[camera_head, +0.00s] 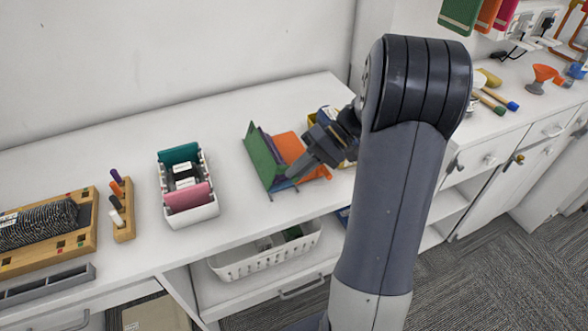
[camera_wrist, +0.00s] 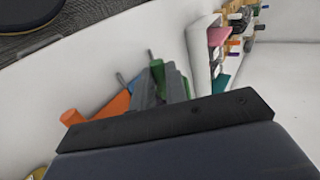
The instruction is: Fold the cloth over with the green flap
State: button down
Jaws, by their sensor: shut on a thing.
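The fingers and wrist hide part of the cloth, so the exact grip is hard to see.
A white bin (camera_head: 194,215) with teal and pink items stands left of the cloth, with bare counter between. Farther left are a marker holder (camera_head: 123,222) and a wooden tray (camera_head: 80,252). A white basket (camera_head: 262,263) sits on the shelf below. A yellow box is partly hidden behind my wrist.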

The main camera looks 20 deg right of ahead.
jog(key=shift+s+d+f, duration=0.1)
jog(key=shift+d+f, duration=0.1)
jog(key=shift+f, duration=0.5)
jog(key=shift+d+f+b, duration=0.1)
jog(key=shift+f+b, duration=0.2)
jog(key=shift+b, duration=0.1)
jog(key=shift+f, duration=0.15)
jog(key=c, duration=1.4)
grip_release()
jog(key=shift+d, duration=0.25)
jog(key=shift+r, duration=0.25)
jog(key=shift+d+r, duration=0.1)
jog(key=v, duration=1)
jog(key=shift+d, duration=0.2)
